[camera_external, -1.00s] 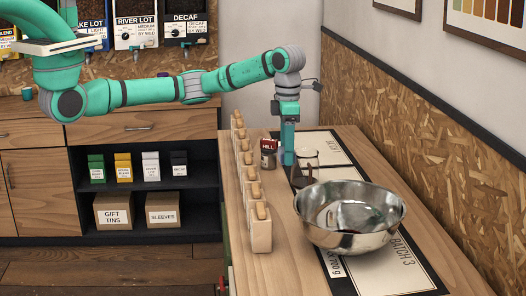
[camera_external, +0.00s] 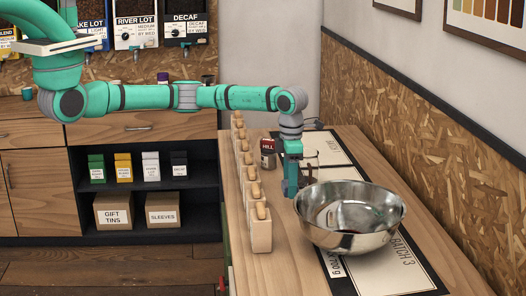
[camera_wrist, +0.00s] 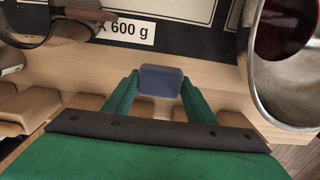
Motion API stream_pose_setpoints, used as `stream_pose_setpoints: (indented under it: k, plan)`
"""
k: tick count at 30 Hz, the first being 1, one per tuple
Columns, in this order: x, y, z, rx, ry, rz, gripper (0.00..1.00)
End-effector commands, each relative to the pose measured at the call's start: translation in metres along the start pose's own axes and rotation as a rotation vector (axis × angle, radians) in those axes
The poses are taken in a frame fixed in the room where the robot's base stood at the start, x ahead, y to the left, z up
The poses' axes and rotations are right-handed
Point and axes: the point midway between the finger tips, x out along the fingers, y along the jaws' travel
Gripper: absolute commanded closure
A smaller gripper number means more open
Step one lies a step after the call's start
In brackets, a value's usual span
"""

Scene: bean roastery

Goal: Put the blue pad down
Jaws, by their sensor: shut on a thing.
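The blue pad (camera_wrist: 161,81) is a small dark blue block between the two green fingertips of my gripper (camera_wrist: 160,90) in the wrist view. My gripper is shut on it. In the external view my gripper (camera_external: 290,188) points down low over the wooden counter (camera_external: 272,270), just left of the steel bowl (camera_external: 345,238). The pad is too small to make out there, and whether it touches the counter cannot be told.
A row of wooden blocks (camera_external: 260,230) lines the counter's left edge. A red-labelled jar (camera_external: 268,150) stands behind my gripper. Dark mats with printed cards (camera_external: 408,258) lie under and behind the bowl. A wood-chip wall (camera_external: 440,130) borders the right.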

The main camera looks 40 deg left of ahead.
Motion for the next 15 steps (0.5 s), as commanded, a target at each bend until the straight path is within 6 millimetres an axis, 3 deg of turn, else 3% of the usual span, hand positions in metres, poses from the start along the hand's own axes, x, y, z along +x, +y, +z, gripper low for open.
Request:
stream_pose_setpoints:
  k: [15]
  plan:
    - [0.050, 0.001, 0.000, -0.001, 0.000, 0.001, 0.74]
